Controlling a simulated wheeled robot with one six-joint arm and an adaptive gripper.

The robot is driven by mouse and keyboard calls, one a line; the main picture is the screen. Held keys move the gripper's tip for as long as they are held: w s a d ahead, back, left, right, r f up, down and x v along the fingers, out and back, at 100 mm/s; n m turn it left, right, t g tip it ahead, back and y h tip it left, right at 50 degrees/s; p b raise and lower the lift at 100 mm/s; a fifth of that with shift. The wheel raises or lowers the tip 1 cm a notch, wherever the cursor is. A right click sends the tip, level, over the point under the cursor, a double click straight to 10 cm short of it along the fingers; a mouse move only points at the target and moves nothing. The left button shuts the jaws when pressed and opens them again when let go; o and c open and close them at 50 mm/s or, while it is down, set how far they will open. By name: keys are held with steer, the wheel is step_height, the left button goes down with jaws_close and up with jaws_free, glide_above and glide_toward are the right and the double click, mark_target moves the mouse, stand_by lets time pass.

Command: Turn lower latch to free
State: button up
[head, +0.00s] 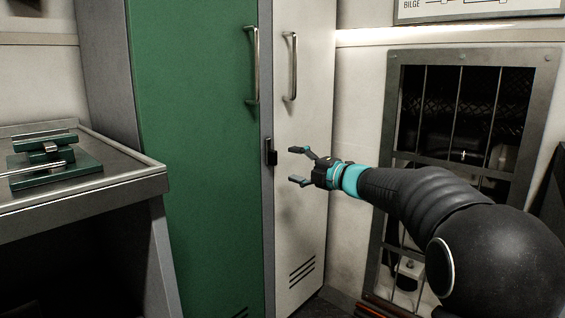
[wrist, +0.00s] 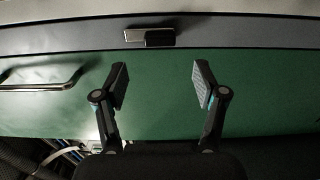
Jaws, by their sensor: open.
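A small dark latch (head: 271,151) sits on the grey strip between a green locker door and a white one. It is the only latch I can make out, and I cannot tell if it is the lower one. In the wrist view the latch (wrist: 150,37) is a short block with a light face and a dark part, lying along the strip. My gripper (head: 295,166) is open and empty, just right of the latch in the head view. In the wrist view my gripper (wrist: 160,75) has its fingers spread, with the latch beyond the tips, apart from them.
The green door (head: 195,150) and white door (head: 305,120) are closed, each with a bar handle. A metal bench (head: 110,192) carrying a green fixture (head: 55,165) stands at left. A barred grey frame (head: 545,85) is on the right wall, behind my arm.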

steer(key=shift+v, duration=2.05)
steer(key=w+d+f+m+t+h, duration=0.2)
steer(key=d+f+m+h, duration=0.2)
steer(key=d+m+h, duration=0.25)
steer(key=w+d+f+m+t+h, duration=0.1)
steer(key=d+f+m+t+h, duration=0.1)
steer(key=d+f+m+h, duration=0.45)
steer(key=s+d+f+m+g+h+p, duration=0.1)
steer(key=s+d+m+g+h, duration=0.15)
steer(key=s+d+m, duration=0.3)
steer(key=s+f+m+g+p, duration=0.1)
steer(key=s+f+m+g, duration=0.15)
steer(key=s, duration=0.65)
steer(key=s+f+m+g+p, duration=0.1)
steer(key=s+m+g, duration=0.15)
steer(key=s, duration=0.55)
steer(key=s+f+m+g+p, duration=0.15)
steer(key=s+m, duration=0.25)
steer(key=s, duration=0.5)
steer(key=s+a+r+p, duration=0.1)
steer(key=s+a, duration=0.1)
steer(key=s, duration=0.4)
steer(key=s+a+r+m+y+p, duration=0.1)
steer(key=s+a+r, duration=0.1)
steer(key=s, duration=0.5)
steer(key=shift+a+r, duration=0.2)
steer(key=shift+r, duration=0.1)
